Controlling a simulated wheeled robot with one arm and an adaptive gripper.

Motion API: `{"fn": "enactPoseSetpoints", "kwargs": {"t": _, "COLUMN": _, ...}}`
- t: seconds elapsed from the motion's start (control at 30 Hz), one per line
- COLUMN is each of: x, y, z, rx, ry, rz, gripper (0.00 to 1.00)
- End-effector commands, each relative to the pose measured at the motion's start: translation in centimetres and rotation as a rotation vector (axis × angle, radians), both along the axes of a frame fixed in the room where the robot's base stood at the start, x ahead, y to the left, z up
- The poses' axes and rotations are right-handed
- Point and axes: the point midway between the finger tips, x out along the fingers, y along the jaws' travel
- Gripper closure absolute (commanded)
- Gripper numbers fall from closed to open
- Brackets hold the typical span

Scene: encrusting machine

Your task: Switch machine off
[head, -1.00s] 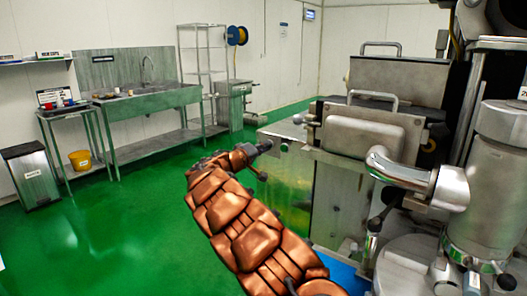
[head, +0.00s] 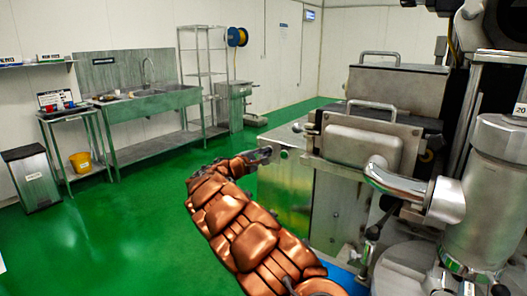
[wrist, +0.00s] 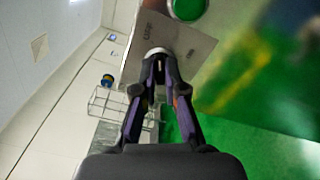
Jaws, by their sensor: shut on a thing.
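The encrusting machine (head: 325,205) is a large steel unit with a shiny side panel. My gripper (head: 265,153) is at the upper left of that panel. In the wrist view my gripper (wrist: 159,62) has its fingertips closed around a small silver, round-ended knob (wrist: 158,51). The knob is on a grey plate (wrist: 190,45) with small dark lettering that I cannot read clearly. A round green button (wrist: 187,8) is just above the knob, apart from the fingers. The fingers hide most of the knob's sides, so its turn position does not show.
A steel handle (head: 400,180) and column (head: 485,185) are to the right. A sink bench (head: 150,110), a wire rack (head: 203,85) and a bin (head: 31,178) stand at the back left. The green floor (head: 110,225) between is clear.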

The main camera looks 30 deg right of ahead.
Motion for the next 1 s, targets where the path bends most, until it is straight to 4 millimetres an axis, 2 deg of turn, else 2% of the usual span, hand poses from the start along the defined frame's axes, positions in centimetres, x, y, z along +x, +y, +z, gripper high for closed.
{"fn": "enactPoseSetpoints", "kwargs": {"t": 0.43, "x": -0.05, "y": -0.05, "z": 0.1, "rx": -0.082, "ry": 0.235, "rz": -0.001, "gripper": 1.0}}
{"fn": "enactPoseSetpoints", "kwargs": {"t": 1.0, "x": -0.04, "y": -0.05, "z": -0.04, "rx": -0.097, "ry": 0.277, "rz": -0.001, "gripper": 1.0}}
